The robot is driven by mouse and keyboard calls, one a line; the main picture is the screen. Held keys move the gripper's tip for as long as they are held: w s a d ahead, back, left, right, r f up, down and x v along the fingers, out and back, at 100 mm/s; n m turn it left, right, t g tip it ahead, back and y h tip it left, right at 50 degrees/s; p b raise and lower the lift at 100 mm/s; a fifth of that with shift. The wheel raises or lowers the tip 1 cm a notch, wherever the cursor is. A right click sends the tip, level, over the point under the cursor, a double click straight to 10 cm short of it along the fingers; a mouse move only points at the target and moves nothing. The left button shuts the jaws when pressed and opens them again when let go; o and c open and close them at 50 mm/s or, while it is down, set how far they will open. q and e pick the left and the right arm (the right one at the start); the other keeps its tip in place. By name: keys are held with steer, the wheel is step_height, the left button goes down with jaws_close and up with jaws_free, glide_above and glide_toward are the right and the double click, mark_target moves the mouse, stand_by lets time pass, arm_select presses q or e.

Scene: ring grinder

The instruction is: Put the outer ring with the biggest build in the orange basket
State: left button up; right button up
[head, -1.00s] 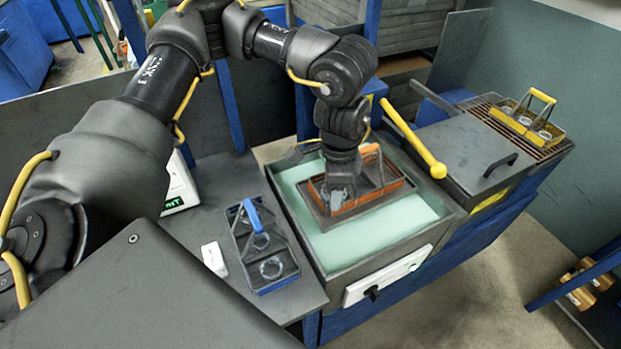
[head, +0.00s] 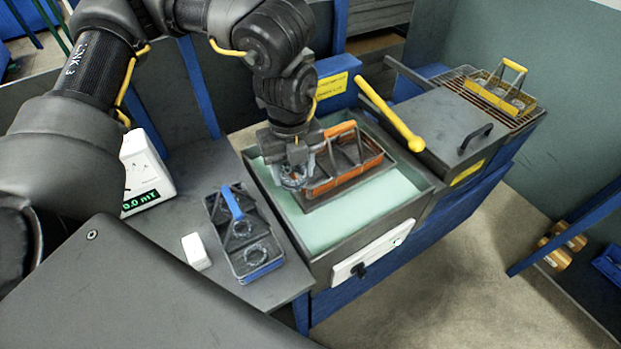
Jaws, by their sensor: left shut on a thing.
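The orange basket (head: 375,165) sits on a dark plate on the pale green bed of a machine. My left gripper (head: 293,180) points down at the basket's left end. It is shut on a ring (head: 291,184), partly hidden by its fingers, just beside the basket wall. Whether the ring touches the basket or the plate I cannot tell. The blue basket (head: 262,271) stands on the grey bench to the left and holds rings, with two (head: 257,254) clearly visible. My right gripper is not in view.
A meter with a green display (head: 140,200) and a small white block (head: 196,251) are on the bench. A yellow basket (head: 505,92) with rings stands on a grate at the back right. The bed's front is clear.

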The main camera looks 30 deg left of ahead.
arm_select(q)
steer(key=m, duration=0.2)
steer(key=s+m, duration=0.1)
steer(key=m, duration=0.3)
steer(key=shift+s+a+r+m, duration=0.35)
steer(key=shift+a+m, duration=0.05)
steer(key=w+f+m, duration=0.2)
steer(key=w, duration=0.2)
steer(key=w+f+m+p, duration=0.1)
steer(key=w+f+m, duration=0.1)
steer(key=w+f, duration=0.1)
steer(key=w+a+f+m+p, duration=0.1)
steer(key=w+f+m, duration=0.1)
steer(key=w+f, duration=0.1)
steer(key=shift+w+a+f, duration=0.1)
steer(key=shift+w, duration=0.7)
steer(key=shift+w+f+p, duration=0.35)
steer(key=shift+w+f, duration=0.15)
steer(key=shift+f, duration=0.15)
step_height(320, 180, down, 2)
steer(key=shift+f, duration=0.2)
steer(key=shift+w+f, duration=0.1)
steer(key=shift+f, duration=0.2)
